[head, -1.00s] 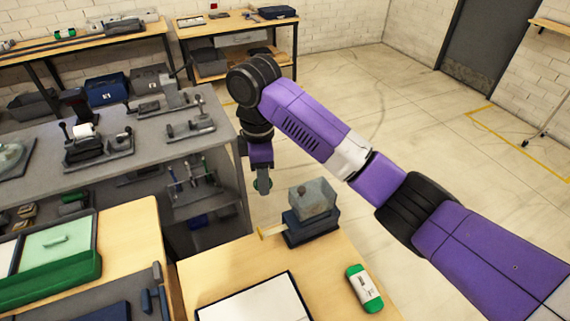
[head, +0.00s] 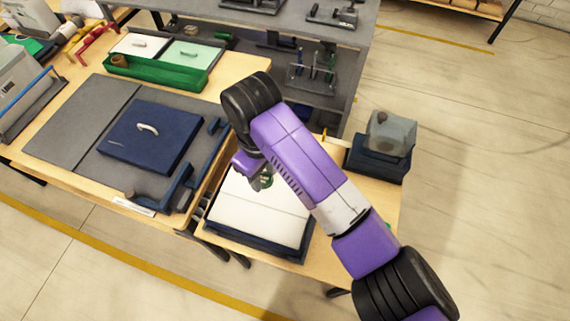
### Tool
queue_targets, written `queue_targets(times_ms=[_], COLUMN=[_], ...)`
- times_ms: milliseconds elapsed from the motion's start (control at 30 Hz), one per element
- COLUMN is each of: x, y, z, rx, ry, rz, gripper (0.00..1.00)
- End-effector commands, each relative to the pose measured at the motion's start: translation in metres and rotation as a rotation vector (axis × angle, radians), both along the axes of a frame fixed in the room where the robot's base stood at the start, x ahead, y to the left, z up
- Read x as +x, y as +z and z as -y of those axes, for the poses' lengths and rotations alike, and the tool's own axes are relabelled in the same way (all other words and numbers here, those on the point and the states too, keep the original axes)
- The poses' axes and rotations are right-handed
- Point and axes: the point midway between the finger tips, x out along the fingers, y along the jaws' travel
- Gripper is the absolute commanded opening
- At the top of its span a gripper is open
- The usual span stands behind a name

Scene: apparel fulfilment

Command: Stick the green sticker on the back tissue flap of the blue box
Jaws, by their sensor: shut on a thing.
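The open blue box (head: 262,246) stands on the small wooden table, and only its dark rim shows. White tissue (head: 258,215) covers its inside, with a faint seam running across it between flaps. My gripper (head: 263,184) points down over the far part of the tissue. I cannot tell whether the sticker touches the tissue. My arm hides the box's far right part.
A dark blue stand with a translucent block (head: 390,133) is at the small table's far right. Grey shelving stands behind.

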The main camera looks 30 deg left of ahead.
Motion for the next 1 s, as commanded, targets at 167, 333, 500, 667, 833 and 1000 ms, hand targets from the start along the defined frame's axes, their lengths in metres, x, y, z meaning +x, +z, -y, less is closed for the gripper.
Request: queue_targets(times_ms=[167, 333, 500, 667, 833, 1000], x=[0.002, 0.002, 0.002, 0.002, 0.002, 0.002], y=[-0.001, -0.009, -0.024, -0.041, -0.06, -0.076], z=[-0.002, -0.002, -0.002, -0.002, -0.002, -0.001], rx=[0.001, 0.001, 0.001, 0.001, 0.0, 0.0], ry=[-0.058, -0.062, -0.061, -0.06, -0.059, -0.06], rz=[0.0, 0.0, 0.0, 0.0, 0.0, 0.001], gripper=[0.28, 0.28, 0.28, 0.28, 0.28, 0.28])
